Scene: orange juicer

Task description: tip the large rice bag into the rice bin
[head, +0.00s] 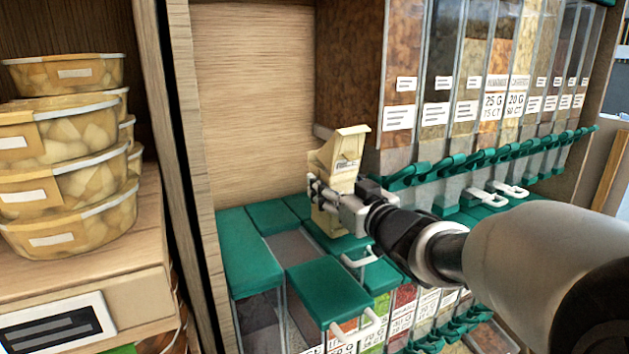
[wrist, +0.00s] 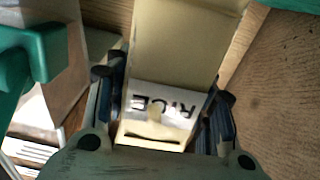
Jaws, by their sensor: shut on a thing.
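The large rice bag (head: 341,148) is a beige packet, standing roughly upright above the green-lidded bins in the head view. My gripper (head: 328,199) is shut on its lower part. In the wrist view the bag (wrist: 185,45) sits between my gripper's fingers (wrist: 160,105), with an upside-down RICE label. A bin with a grey, apparently uncovered top (head: 293,246) lies left of and below the bag. I cannot read a label on it, so I cannot tell whether it is the rice bin. Whether the bag's base touches the lids is unclear.
A green lid with a white handle (head: 322,287) sits in front of the grey-topped bin. Tall clear dispensers (head: 432,75) with green levers stand to the right. A wooden upright (head: 195,150) and a shelf of stacked fruit tubs (head: 70,220) are at left.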

